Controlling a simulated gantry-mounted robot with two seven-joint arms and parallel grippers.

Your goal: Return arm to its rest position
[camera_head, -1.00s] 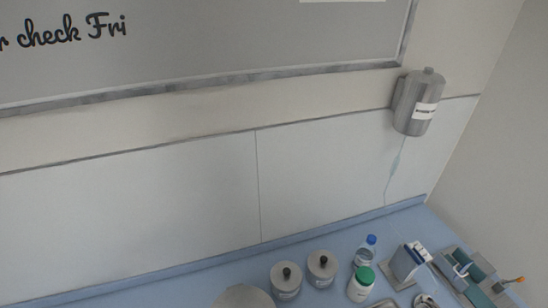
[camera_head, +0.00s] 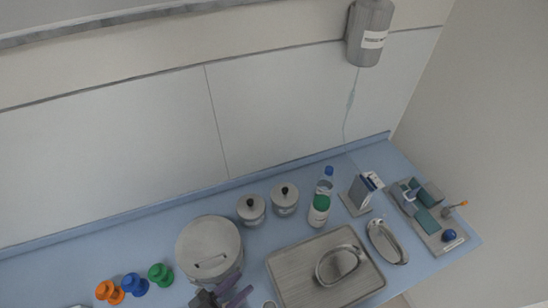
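My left gripper (camera_head: 243,284) shows at the bottom edge of the head view, just below a large lidded steel pot (camera_head: 209,250). Its two dark fingers stand apart with nothing visible between them, and the rest of the arm is cut off by the picture edge. My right gripper is not in view.
A steel tray (camera_head: 290,270) holding a kidney dish (camera_head: 340,264) lies right of the gripper. Orange, blue and green knobbed items (camera_head: 135,285) lie left. The back-left counter is clear.

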